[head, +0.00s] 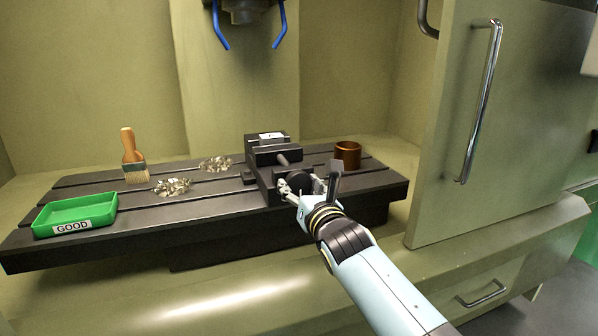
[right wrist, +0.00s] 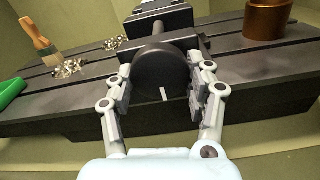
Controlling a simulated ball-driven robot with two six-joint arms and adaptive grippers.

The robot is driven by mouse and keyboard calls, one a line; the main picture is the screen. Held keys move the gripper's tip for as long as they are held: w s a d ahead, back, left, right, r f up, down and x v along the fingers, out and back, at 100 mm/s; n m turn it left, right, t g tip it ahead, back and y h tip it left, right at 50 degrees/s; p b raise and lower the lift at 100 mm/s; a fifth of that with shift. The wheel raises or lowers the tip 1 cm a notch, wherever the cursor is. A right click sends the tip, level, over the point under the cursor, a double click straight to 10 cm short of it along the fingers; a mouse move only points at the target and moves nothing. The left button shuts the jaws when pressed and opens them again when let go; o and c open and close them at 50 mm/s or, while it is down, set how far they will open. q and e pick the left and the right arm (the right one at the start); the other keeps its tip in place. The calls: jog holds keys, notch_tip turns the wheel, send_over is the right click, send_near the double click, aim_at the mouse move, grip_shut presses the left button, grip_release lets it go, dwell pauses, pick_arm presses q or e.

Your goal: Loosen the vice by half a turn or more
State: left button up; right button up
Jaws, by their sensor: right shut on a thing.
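The dark vice (head: 262,157) stands on the slotted machine table, with its screw running toward me. Its round black knob (right wrist: 160,72) is at the near end of the screw and has a white mark low on its face. My right gripper (head: 300,184) is at the front of the vice. In the right wrist view my right gripper (right wrist: 164,88) is shut on the knob, one finger on each side of it. In the head view the fingers partly hide the knob. My left gripper is not in view.
A green tray (head: 75,206) labelled GOOD, a brush (head: 130,150) and metal shavings (head: 173,186) are on the table's left. A brown cylinder (head: 348,150) stands right of the vice. The machine door (head: 465,140) is at the right. Blue nozzles (head: 219,28) hang above.

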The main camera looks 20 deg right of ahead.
jog(key=shift+f+n, duration=0.1)
jog(key=shift+n, duration=0.4)
jog(key=o, duration=1.2)
jog(key=shift+m, duration=0.3)
